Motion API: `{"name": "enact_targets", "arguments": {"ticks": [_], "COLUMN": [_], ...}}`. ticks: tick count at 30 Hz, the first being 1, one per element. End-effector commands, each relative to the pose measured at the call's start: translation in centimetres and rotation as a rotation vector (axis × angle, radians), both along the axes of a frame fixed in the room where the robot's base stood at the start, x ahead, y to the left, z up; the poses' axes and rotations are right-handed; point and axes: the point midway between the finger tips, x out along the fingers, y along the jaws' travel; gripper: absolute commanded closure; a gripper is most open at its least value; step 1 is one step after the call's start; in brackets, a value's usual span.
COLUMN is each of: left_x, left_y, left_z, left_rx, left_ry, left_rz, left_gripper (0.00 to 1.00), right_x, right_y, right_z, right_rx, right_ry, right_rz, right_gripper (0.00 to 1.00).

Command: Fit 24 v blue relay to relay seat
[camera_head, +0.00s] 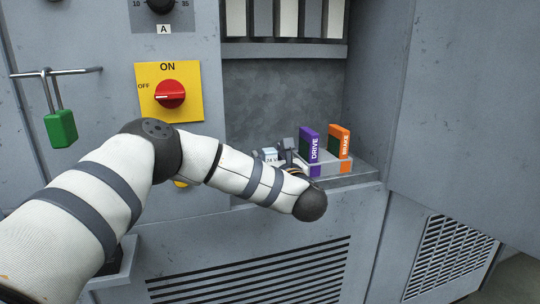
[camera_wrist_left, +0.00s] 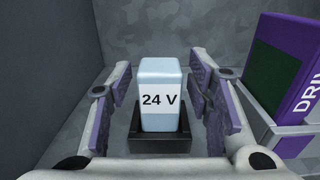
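The 24 V relay, a pale blue block marked "24 V" (camera_wrist_left: 160,78), stands upright in a black seat (camera_wrist_left: 160,146) in the left wrist view. The seat's front wall hides its lower end, so its depth cannot be told. My left gripper (camera_wrist_left: 161,95) is open, with one purple-padded finger on each side of the relay and a visible gap to both. In the head view the relay (camera_head: 270,153) is partly hidden by my left arm. My left gripper (camera_head: 279,150) is mostly hidden there too. My right gripper is in neither view.
A purple DRIVE module (camera_head: 309,150) and an orange BRAKE module (camera_head: 340,148) stand in grey holders right of the relay. Cabinet walls enclose the recess, with a shelf above. A red switch (camera_head: 170,94) and a green padlock (camera_head: 60,128) are on the left.

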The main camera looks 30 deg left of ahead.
Motion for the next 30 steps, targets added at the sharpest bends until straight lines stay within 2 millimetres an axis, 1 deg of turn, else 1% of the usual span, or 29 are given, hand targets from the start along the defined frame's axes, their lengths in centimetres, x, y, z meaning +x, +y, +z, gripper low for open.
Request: {"name": "enact_targets", "arguments": {"ticks": [7,10,11,14,18,21,22,25,30], "left_x": [0.0,-0.4,-0.7,-2.2,-4.8,-6.4,-6.6,-7.4,-7.8], "left_y": [0.0,-0.6,-0.9,-2.9,-5.9,-7.6,-8.2,-9.0,-9.2], "left_z": [0.0,0.0,0.0,0.0,0.0,0.0,0.2,0.2,0.1], "left_rx": [0.000,-0.001,-0.001,-0.002,0.000,-0.001,0.002,0.002,0.001], "left_ry": [0.000,0.001,0.001,0.001,0.001,0.001,-0.001,-0.001,-0.001], "left_rz": [0.000,-0.002,-0.002,-0.006,-0.005,-0.005,-0.008,-0.006,0.000], "left_gripper": [0.49,0.49,0.49,0.49,0.49,0.49,0.49,0.49,0.49], "right_x": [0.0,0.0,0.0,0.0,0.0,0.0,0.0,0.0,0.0], "right_y": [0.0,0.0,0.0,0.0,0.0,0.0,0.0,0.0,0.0], "right_z": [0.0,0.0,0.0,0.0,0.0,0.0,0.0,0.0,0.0], "right_rx": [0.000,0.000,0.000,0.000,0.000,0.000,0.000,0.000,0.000], "right_ry": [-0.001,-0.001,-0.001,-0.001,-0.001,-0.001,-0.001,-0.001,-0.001], "right_rz": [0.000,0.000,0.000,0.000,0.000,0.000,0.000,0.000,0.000], "right_gripper": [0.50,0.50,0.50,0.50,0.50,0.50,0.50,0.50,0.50]}}
